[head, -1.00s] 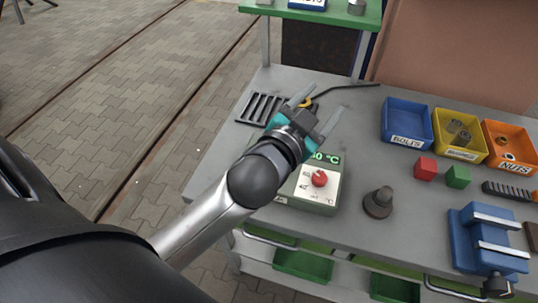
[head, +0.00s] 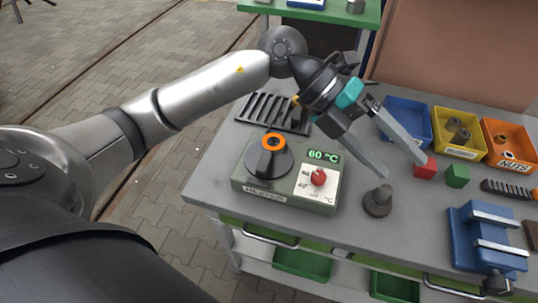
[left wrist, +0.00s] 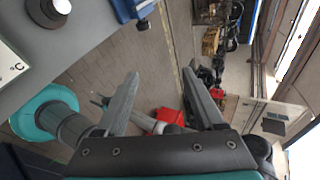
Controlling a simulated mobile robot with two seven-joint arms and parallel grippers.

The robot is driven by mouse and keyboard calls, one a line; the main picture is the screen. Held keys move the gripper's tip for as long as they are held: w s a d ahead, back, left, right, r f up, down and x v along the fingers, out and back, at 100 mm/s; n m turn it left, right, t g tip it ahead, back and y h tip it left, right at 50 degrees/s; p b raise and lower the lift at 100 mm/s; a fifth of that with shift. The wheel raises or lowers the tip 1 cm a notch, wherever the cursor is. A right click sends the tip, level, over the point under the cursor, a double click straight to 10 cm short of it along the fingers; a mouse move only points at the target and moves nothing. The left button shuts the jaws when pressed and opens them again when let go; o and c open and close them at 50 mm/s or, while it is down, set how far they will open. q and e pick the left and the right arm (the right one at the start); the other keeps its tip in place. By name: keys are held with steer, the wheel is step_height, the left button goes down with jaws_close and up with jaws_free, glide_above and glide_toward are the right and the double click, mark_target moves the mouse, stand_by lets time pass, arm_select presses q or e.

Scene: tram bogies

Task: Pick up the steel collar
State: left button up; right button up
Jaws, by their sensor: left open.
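No part clearly shows as a plain steel collar. An orange ring (head: 274,142) sits on a dark round piece on top of the heater (head: 246,187), whose display reads 60 °C; I cannot tell if this is the collar. Grey metal parts (head: 458,130) lie in the yellow bin. My left gripper (head: 404,168) is open and empty, above the bench between the heater and the red block, with its fingers pointing down to the right. Its two separated fingers also show in the left wrist view (left wrist: 160,76). My right gripper is not in view.
A dark stepped post (head: 378,201) stands just below the left fingers. A blue vise (head: 487,240), red block (head: 425,167) and green block (head: 457,176) are to the right. Blue (head: 392,133) and orange (head: 510,139) bins stand behind. A black slotted rack (head: 262,110) lies behind the heater.

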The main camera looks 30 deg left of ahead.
arm_select(q)
steer(key=w+a+f+n+y, duration=0.1)
steer(key=w+a+f+y, duration=0.1)
steer(key=a+y, duration=0.35)
steer(key=w+a+f+y, duration=0.1)
steer(key=a+f+y, duration=0.1)
steer(key=a, duration=0.6)
steer(key=n+y, duration=0.2)
steer(key=y, duration=0.3)
glide_toward(266, 157)
steer(key=shift+s+a+f, duration=0.1)
steer(key=shift+s+f, duration=0.05)
steer(key=shift+f, duration=0.4)
steer(key=shift+s+f, duration=0.2)
steer(key=shift+f, duration=0.35)
steer(key=shift+w+f, duration=0.2)
steer(key=shift+f, duration=3.05)
jaws_close()
steer(key=shift+r, duration=0.1)
